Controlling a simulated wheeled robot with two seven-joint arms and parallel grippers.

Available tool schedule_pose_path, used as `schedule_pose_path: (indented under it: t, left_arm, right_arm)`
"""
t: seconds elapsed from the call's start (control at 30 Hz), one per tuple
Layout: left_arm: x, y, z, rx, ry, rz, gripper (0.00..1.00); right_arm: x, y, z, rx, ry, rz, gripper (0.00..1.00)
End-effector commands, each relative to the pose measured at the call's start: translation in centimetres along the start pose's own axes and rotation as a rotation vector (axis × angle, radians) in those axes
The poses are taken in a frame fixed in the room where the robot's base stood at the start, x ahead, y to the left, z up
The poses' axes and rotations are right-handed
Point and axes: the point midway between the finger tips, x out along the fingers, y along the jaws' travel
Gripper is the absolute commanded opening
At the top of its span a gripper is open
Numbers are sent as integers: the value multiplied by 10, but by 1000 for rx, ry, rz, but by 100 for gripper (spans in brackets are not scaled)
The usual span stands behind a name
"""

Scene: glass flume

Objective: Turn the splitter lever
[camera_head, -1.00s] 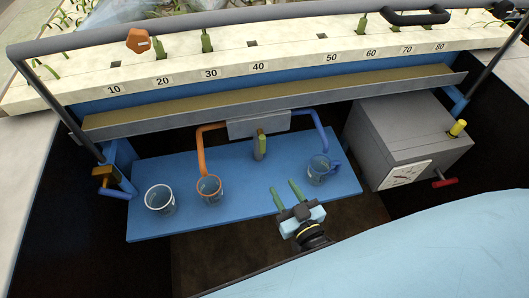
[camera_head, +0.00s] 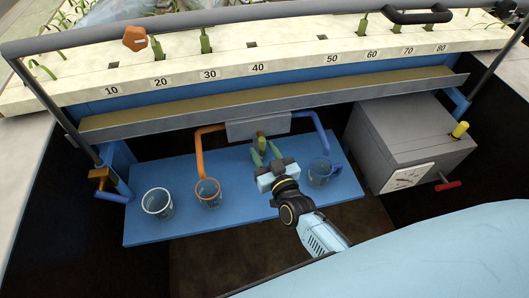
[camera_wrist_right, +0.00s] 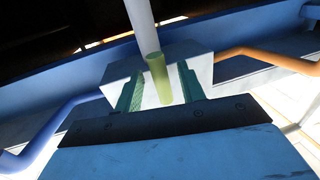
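The splitter lever (camera_head: 261,143) hangs at the front of the grey splitter box (camera_head: 242,128), below the long trough. In the wrist view the lever's end lies in the gap between the fingers of the right gripper (camera_wrist_right: 161,88), with space on both sides. I cannot tell how deep it sits between them. My left gripper is not in view.
An orange pipe (camera_head: 199,146) and a blue pipe (camera_head: 322,133) run from the splitter box toward cups on the blue shelf (camera_head: 232,167). A clear cup (camera_head: 158,203) stands at left, another cup (camera_head: 208,193) beside it. A grey box (camera_head: 415,140) with a dial stands right.

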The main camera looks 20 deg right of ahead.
Motion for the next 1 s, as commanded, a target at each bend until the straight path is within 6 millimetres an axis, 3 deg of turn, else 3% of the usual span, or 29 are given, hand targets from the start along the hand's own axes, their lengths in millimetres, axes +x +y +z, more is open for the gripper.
schedule_pose_path:
  t: [0.27, 0.6, 1.0]
  left_arm:
    - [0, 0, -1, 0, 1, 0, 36]
    - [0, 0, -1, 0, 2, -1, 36]
    - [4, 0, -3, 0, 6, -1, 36]
  right_arm:
    - [1, 0, 0, 0, -1, 0, 40]
    - [1, 0, 0, 0, -1, 0, 0]
    - [2, -3, 1, 87, 17, -1, 0]
